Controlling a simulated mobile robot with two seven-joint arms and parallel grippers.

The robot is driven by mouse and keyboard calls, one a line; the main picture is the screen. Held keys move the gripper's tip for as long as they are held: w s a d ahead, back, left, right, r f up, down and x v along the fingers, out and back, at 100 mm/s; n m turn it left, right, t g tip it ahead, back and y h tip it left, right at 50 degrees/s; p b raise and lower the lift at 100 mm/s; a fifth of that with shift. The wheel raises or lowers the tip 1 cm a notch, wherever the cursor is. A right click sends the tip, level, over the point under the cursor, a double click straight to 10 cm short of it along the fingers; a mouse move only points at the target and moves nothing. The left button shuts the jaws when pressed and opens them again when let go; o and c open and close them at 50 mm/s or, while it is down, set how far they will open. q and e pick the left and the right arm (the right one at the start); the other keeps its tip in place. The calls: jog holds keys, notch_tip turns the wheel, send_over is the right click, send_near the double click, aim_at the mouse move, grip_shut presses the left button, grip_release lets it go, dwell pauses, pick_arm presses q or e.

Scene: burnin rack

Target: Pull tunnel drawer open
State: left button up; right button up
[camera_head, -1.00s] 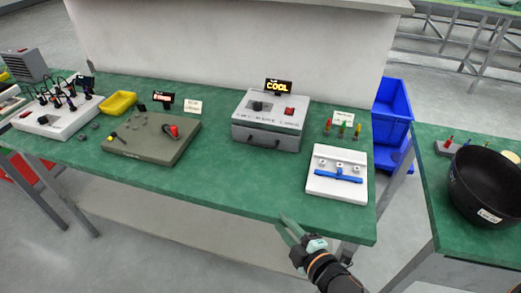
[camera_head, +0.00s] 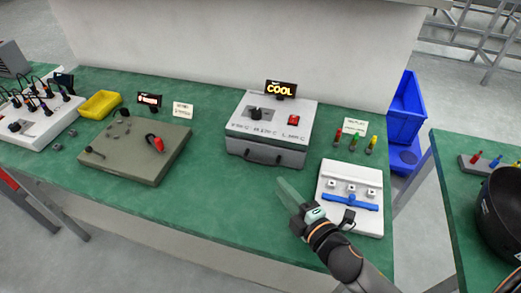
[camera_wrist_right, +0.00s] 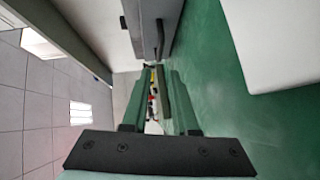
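The tunnel is a grey box (camera_head: 272,118) with a knob, a red switch and a lit "COOL" sign (camera_head: 281,89) behind it. Its darker drawer front (camera_head: 264,152) faces me with a bar handle and looks closed. My right gripper (camera_head: 289,192) is over the green table, in front of and slightly right of the drawer, apart from it. In the right wrist view the gripper's green fingers (camera_wrist_right: 157,88) stand apart with nothing between them. The box (camera_wrist_right: 150,22) and its handle (camera_wrist_right: 160,38) show beyond the fingertips. My left gripper is not in view.
A white fixture with a blue bar (camera_head: 350,202) lies close to the right of my right gripper. Several coloured plugs (camera_head: 354,143) stand behind it. A grey-green panel (camera_head: 133,149) and a yellow tray (camera_head: 101,104) are to the left. The table (camera_head: 222,187) before the drawer is clear.

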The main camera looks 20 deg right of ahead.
aim_at(259, 161)
jog(key=x, duration=1.2)
jog(key=shift+w, duration=0.25)
grip_shut()
dwell(1.1)
